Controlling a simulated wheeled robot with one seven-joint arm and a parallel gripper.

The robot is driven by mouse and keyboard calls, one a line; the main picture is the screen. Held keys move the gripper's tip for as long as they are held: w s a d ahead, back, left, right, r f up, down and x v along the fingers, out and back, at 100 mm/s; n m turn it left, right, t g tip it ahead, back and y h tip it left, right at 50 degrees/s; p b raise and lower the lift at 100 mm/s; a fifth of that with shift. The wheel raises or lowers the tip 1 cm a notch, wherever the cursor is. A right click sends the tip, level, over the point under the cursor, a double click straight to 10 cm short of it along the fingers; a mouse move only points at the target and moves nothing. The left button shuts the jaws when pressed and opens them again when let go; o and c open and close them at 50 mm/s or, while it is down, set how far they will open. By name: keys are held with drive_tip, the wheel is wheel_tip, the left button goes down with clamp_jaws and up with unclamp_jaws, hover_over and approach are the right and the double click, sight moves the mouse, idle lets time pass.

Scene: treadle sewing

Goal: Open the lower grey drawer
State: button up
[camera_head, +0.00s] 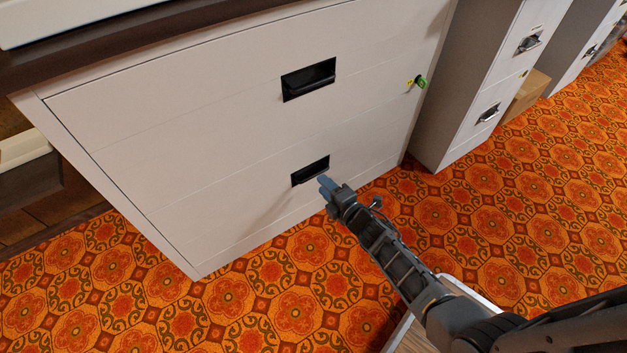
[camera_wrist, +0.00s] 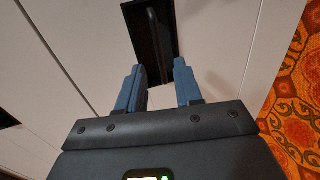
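The lower grey drawer (camera_head: 240,205) is the bottom front of a pale grey cabinet and looks closed, flush with the front around it. Its black recessed handle (camera_head: 310,171) also shows in the wrist view (camera_wrist: 151,40). My gripper (camera_head: 324,184) is just in front of this handle, near its lower right end in the head view. In the wrist view my gripper (camera_wrist: 158,82) has two blue fingers apart with nothing between them. The fingertips reach toward the near end of the recess; whether they touch it I cannot tell.
The upper drawer has a like black handle (camera_head: 308,79), and a green key (camera_head: 420,82) sits at its right. A second filing cabinet (camera_head: 470,95) and a cardboard box (camera_head: 527,95) stand to the right. Patterned orange carpet (camera_head: 470,210) is clear in front.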

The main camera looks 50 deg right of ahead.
drive_tip(key=b+x, duration=0.1)
drive_tip(key=x, duration=0.4)
clamp_jaws()
idle(0.3)
idle(1.0)
